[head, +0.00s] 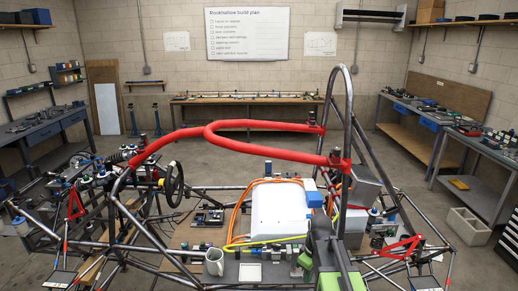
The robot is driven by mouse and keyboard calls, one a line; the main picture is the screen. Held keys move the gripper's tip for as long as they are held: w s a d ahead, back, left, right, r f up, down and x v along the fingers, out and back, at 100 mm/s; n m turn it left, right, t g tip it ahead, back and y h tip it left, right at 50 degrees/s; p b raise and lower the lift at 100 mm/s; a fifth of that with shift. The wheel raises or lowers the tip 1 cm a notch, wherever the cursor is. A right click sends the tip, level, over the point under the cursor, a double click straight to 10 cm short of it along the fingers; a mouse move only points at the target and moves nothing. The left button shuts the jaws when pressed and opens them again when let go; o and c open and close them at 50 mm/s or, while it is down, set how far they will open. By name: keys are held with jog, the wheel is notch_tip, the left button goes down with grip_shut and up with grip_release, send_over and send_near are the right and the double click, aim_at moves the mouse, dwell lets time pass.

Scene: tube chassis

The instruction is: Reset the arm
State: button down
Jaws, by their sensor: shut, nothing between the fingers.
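My arm, dark grey with green parts, stands folded at the bottom centre of the head view. My gripper (304,259) seems to be the small green and dark end at the left of the arm, low over the dark tray. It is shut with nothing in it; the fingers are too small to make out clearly. A tube chassis (349,110) fills the front, with bare steel tubes and red padded tubes (262,148) across its top.
A white box (281,211) with orange cables sits inside the chassis, close beyond my arm. A grey mug (214,262) stands left of my gripper. The steering wheel (174,185) is farther left. Workbenches (250,101) line the walls; open floor lies behind the chassis.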

jog(key=s+f+m+b, duration=0.4)
jog(key=s+f+m, duration=0.3)
jog(key=s+m, duration=0.1)
jog(key=shift+m+g+h+b, duration=0.3)
jog(key=shift+m+b, duration=0.1)
jog(key=shift+m, duration=0.1)
jog(key=c, duration=2.1)
grip_release()
jog(key=shift+s, duration=0.1)
jog(key=shift+c, duration=0.2)
